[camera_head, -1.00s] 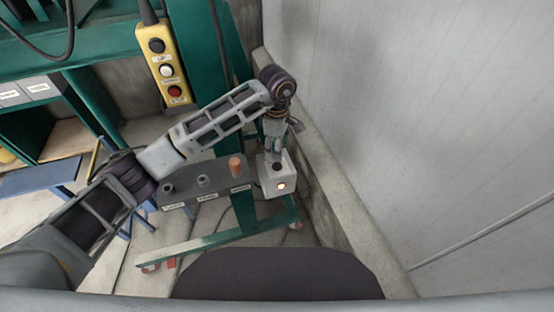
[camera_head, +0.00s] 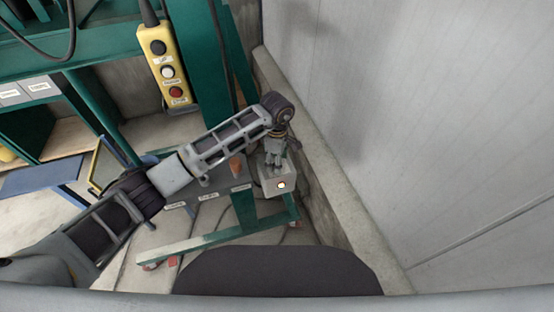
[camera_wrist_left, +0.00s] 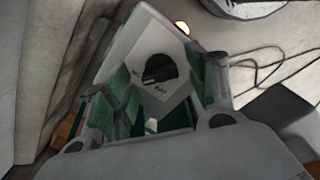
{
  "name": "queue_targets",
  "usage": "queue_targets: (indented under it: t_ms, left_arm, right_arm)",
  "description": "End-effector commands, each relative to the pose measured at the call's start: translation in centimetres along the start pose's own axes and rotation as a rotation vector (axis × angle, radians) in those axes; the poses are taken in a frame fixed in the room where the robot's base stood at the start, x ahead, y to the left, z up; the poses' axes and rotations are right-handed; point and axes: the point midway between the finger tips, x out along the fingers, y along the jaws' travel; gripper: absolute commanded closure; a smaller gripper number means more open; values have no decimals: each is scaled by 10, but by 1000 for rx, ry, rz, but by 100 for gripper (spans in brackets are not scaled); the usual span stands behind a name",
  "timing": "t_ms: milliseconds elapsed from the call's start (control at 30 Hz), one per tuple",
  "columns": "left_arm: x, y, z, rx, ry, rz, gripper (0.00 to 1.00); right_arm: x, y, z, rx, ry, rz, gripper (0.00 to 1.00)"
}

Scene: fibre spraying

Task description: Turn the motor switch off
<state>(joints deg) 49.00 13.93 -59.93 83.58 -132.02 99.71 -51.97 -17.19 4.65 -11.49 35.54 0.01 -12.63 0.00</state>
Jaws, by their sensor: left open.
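The motor switch is a light grey box with a black rotary knob on its face; in the left wrist view the knob (camera_wrist_left: 160,68) sits between my fingers, with lettering beside it. In the head view the switch box (camera_head: 270,187) stands on the green frame, with a lit lamp (camera_head: 282,185) on its front. The lamp also glows in the left wrist view (camera_wrist_left: 182,27). My left gripper (camera_head: 275,164) points down at the top of the box, its fingers open on either side of the knob (camera_wrist_left: 165,75). Contact with the knob cannot be told. My right gripper is not in view.
A yellow pendant (camera_head: 165,60) with several buttons hangs at upper left. A dark control panel (camera_head: 215,190) with an orange knob (camera_head: 236,166) lies left of the box, partly behind my arm. A grey wall (camera_head: 420,130) closes off the right side.

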Motion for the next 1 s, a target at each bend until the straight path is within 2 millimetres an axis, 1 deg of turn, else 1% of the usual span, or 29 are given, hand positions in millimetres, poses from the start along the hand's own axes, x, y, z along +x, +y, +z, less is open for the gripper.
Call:
queue_targets:
  t_ms: [67, 400, 733, 1000]
  left_arm:
    - [0, 0, 0, 0, 0, 0, 44]
    - [0, 0, 0, 0, 0, 0, 88]
    - [0, 0, 0, -19, 1, 1, 88]
    - [0, 0, -1, -103, 1, 2, 88]
  right_arm:
    - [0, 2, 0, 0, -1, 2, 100]
    - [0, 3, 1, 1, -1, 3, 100]
    - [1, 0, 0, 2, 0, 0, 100]
    - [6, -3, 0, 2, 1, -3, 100]
